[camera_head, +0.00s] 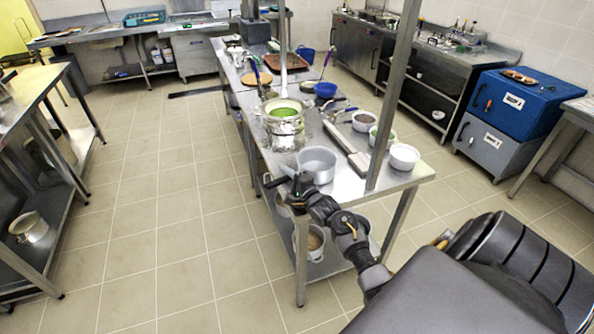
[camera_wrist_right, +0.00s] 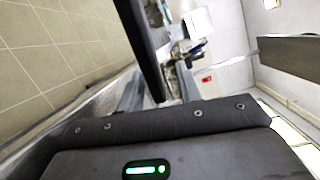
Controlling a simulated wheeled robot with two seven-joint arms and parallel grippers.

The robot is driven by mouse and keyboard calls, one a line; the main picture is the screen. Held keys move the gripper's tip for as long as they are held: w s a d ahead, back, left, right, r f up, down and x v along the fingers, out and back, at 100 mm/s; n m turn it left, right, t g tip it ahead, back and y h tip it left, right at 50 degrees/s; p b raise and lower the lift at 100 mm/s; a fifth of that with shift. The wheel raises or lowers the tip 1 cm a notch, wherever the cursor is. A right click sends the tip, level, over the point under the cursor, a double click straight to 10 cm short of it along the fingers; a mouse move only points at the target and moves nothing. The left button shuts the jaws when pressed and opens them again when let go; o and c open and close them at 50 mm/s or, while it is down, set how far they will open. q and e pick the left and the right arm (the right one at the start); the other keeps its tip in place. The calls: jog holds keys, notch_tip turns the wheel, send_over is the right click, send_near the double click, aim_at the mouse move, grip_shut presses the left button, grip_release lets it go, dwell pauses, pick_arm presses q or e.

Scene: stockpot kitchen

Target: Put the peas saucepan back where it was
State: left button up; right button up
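The saucepan (camera_head: 318,163) is a grey metal pan near the front of the steel table (camera_head: 410,178). Its inside looks bare and grey, and it appears upright. My right gripper (camera_head: 291,186) is at its near left side, at the dark handle. In the right wrist view a long dark bar, apparently the handle (camera_wrist_right: 146,45), runs between the two fingers (camera_wrist_right: 158,92), which look closed on it. Whether the pan touches the table is hard to tell. A large stockpot (camera_head: 286,135) with green contents (camera_head: 284,112) stands behind the saucepan. My left gripper is not in view.
A white bowl (camera_head: 404,157), a bowl with dark contents (camera_head: 364,121) and a long flat metal item (camera_head: 346,150) lie along the right side. A blue bowl (camera_head: 325,90) stands farther back. A pot (camera_head: 311,239) is on the shelf below. An upright post (camera_head: 391,100) rises at the right.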

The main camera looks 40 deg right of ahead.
jog(key=s, duration=0.3)
jog(key=s+b, duration=0.1)
jog(key=s, duration=0.7)
jog(key=shift+s+a+r, duration=0.1)
jog(key=shift+s+a, duration=0.15)
jog(key=shift+a, duration=0.1)
